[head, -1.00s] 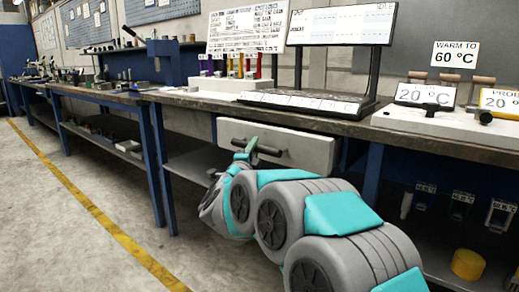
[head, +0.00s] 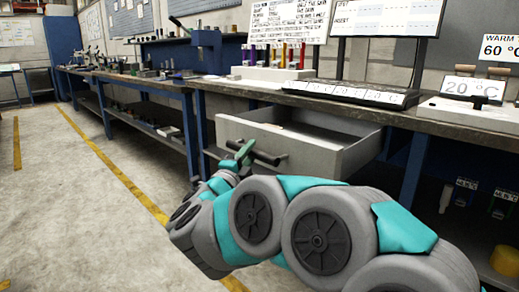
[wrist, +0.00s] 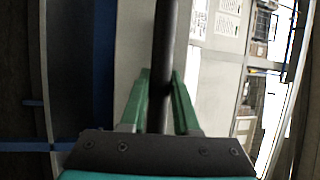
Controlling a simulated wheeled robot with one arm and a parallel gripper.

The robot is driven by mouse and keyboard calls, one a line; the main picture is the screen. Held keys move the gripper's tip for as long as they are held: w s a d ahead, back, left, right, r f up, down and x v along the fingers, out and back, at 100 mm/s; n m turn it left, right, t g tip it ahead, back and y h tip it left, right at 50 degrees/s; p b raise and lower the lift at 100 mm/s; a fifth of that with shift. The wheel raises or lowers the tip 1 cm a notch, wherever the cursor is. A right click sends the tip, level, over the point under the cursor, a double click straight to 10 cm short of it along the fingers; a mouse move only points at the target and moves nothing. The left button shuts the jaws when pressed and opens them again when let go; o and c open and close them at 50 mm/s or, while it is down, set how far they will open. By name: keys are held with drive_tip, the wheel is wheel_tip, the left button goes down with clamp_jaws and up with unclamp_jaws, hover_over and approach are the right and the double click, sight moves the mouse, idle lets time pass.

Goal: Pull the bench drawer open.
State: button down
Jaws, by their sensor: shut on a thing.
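The bench drawer (head: 314,157) is a pale grey box under the bench top. It stands pulled out, and its inside shows from above; the part of the inside that I see looks empty. A dark bar handle (head: 262,157) is on its front. My gripper (head: 243,153) has green fingers and is shut on the handle near its left end. In the wrist view the dark handle bar (wrist: 164,60) runs between the two green fingers of my gripper (wrist: 159,100).
The bench top (head: 262,94) carries a rack with coloured handles (head: 280,58), a dark panel (head: 345,92) and a 20 °C sign (head: 470,87). A blue bench leg (head: 413,168) stands right of the drawer. The floor (head: 70,215) at left is clear, with yellow lines.

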drive_tip(key=shift+s+a+f, duration=0.1)
drive_tip(key=shift+s+a, duration=0.1)
drive_tip(key=c, duration=0.7)
unclamp_jaws()
drive_tip(key=shift+o, duration=0.2)
drive_tip(key=v, duration=0.7)
drive_tip(key=shift+s+a, duration=0.2)
drive_tip(key=shift+s, duration=0.15)
drive_tip(key=shift+f, duration=0.1)
